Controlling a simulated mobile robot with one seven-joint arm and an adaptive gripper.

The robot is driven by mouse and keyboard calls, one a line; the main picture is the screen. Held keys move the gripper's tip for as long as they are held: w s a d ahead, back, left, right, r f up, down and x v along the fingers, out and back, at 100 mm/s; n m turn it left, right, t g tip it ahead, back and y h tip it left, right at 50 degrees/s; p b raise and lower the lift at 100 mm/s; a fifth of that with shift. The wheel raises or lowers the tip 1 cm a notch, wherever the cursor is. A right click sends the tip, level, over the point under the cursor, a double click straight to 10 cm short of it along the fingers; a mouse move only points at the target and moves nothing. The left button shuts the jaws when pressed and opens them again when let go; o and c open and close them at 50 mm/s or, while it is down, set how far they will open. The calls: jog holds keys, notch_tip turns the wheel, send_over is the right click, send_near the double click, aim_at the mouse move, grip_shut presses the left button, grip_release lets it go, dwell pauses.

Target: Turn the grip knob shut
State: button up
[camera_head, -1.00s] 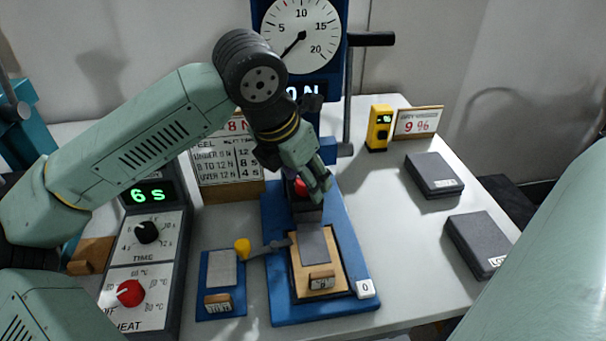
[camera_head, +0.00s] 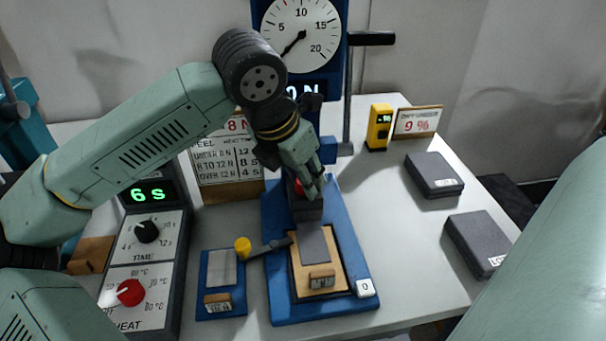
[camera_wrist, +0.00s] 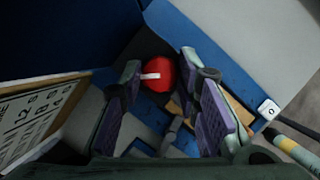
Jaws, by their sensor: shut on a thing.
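The red grip knob (camera_head: 298,188) sits on a dark clamp block on the blue stand, and my gripper (camera_head: 313,187) is at it from above. In the wrist view the red knob (camera_wrist: 160,82) lies between my two purple-padded fingers, with its white mark pointing left. My gripper (camera_wrist: 160,70) is shut on the knob. In the head view the fingers hide part of the knob. A grey strip (camera_head: 314,243) lies on a wooden plate in front of the clamp.
The force gauge (camera_head: 302,35) stands behind the stand.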

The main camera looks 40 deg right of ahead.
dwell(0.9)
jog(key=o, duration=1.2)
jog(key=shift+c, duration=0.2)
jog(key=shift+r, duration=0.1)
jog(key=v, duration=1.2)
